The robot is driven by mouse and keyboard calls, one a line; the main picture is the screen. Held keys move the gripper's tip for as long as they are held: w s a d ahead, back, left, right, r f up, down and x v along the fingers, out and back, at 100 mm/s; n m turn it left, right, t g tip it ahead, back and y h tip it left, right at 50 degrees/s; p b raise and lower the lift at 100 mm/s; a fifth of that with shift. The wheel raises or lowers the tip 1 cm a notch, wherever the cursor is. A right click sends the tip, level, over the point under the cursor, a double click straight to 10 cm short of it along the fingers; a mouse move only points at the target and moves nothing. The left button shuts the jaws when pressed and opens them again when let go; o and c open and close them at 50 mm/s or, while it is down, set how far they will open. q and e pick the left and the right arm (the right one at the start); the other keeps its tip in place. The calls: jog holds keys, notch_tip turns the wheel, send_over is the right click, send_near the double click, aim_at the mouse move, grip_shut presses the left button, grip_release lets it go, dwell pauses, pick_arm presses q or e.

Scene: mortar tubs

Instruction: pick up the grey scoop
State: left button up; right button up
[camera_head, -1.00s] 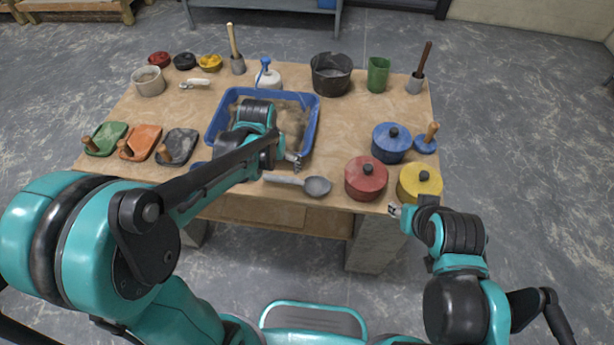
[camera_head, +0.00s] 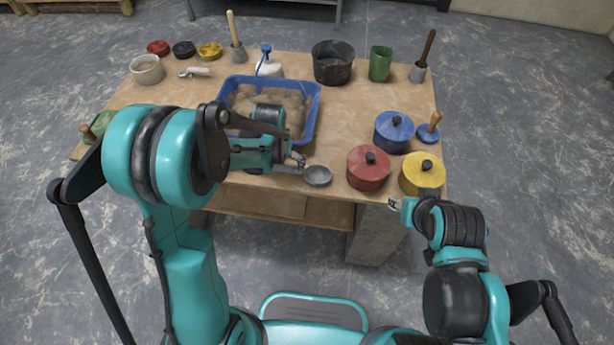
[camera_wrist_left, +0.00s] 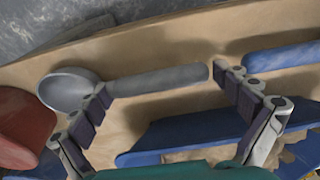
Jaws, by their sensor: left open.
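The grey scoop lies on the table near its front edge. In the head view its round bowl (camera_head: 318,175) shows, while my left arm hides most of the handle. In the left wrist view the bowl is at left and the grey handle (camera_wrist_left: 165,80) runs right. My left gripper (camera_head: 297,164) is open and empty, just left of the bowl in the head view. In the wrist view its fingertips (camera_wrist_left: 162,82) are spread along the handle, one near the bowl, one near the handle's end. Contact cannot be told. My right gripper (camera_head: 394,204) is by the table's front right; its opening is unclear.
A blue tub (camera_head: 313,122) of mortar lies behind the scoop. A red pot (camera_head: 368,172), yellow pot (camera_head: 422,178) and blue pot (camera_head: 393,135) stand to its right. A blue object (camera_wrist_left: 280,57) lies beyond the handle's end. The table is clear between the blue pot and tub.

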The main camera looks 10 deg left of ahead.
pick_arm(q)
jog(key=shift+r, duration=0.1)
jog(key=c, duration=1.6)
jog(key=shift+r, duration=0.1)
